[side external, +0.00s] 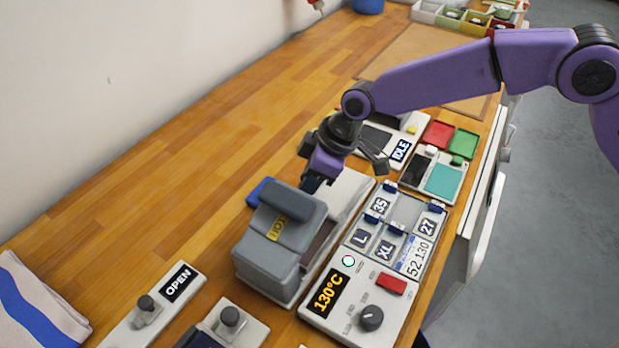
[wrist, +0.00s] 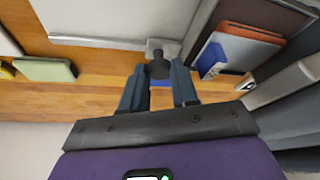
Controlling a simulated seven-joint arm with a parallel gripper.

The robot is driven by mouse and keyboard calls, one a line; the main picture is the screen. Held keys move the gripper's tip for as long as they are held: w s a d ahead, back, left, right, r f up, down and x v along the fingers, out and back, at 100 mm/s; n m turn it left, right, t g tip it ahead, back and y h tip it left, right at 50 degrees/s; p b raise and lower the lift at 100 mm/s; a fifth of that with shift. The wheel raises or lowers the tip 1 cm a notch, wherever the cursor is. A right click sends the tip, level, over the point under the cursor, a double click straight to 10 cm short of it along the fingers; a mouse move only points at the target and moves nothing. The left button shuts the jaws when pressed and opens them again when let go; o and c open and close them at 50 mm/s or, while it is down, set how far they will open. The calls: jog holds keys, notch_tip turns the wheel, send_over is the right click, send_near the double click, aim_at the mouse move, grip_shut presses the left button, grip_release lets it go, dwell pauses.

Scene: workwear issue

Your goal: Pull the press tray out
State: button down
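The heat press (side external: 268,262) is a grey block with a yellow HOT label, standing on a pale base (side external: 346,190). My gripper (side external: 314,184) is low at its far end, pointing down. In the wrist view, a dark knob (wrist: 159,68) on a small grey tab stands between the two fingers of my gripper (wrist: 159,80). The fingers are apart, with a gap visible on both sides of the knob. The knob is hidden behind my gripper in the side view. I cannot tell how far the tray itself sits inside the press.
A control panel (side external: 350,318) reading 130°C, with a dial and red button, is right of the press. Lettered and numbered tiles (side external: 385,250) lie beyond it. An OPEN sign unit (side external: 160,300) stands front left. Bare wooden bench (side external: 170,165) lies left of the press.

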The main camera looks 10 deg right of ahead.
jog(key=w+d, duration=0.8)
jog(key=shift+w+d, duration=0.35)
jog(key=c, duration=1.1)
grip_release()
jog(key=shift+c, duration=0.2)
jog(key=v, duration=1.7)
jog(key=shift+r, duration=0.2)
